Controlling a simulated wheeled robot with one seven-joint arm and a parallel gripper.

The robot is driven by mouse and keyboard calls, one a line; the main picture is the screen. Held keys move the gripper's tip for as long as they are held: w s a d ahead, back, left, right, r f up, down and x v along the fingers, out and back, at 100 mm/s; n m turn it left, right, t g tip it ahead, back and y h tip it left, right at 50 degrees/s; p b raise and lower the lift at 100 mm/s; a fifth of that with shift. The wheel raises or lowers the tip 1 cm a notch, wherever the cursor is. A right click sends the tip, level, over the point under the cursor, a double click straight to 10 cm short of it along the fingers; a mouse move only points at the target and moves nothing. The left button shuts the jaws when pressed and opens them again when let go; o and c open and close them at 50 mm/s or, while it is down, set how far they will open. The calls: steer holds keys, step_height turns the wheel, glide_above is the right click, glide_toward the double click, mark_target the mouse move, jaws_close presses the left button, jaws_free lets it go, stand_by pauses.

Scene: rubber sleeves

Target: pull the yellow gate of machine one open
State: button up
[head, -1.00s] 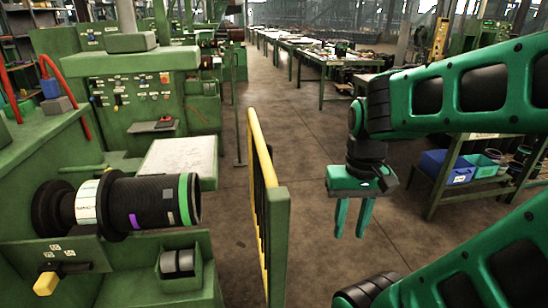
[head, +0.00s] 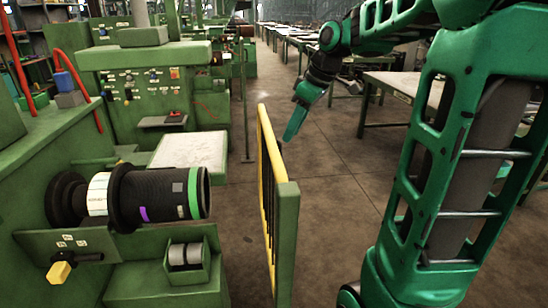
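The yellow gate (head: 264,140) has a yellow top rail, dark bars and a green end post (head: 287,240). It stands upright in the middle of the head view, to the right of the green machine (head: 70,250) with the black sleeve (head: 160,195). My gripper (head: 289,138) points down and left, just right of the gate's far part, with its fingers seen edge-on. From this angle I cannot tell whether the fingers are apart or whether they touch the gate. Nothing is visible in them.
A second green machine (head: 140,90) with a control panel stands behind, at the left. Work tables (head: 390,100) line the back right. The concrete floor (head: 330,200) right of the gate is clear. My arm covers the right side.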

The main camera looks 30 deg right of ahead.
steer(key=x, duration=1)
steer(key=shift+w+a+f, duration=0.1)
steer(key=shift+w+f, duration=0.2)
steer(key=shift+c, duration=0.3)
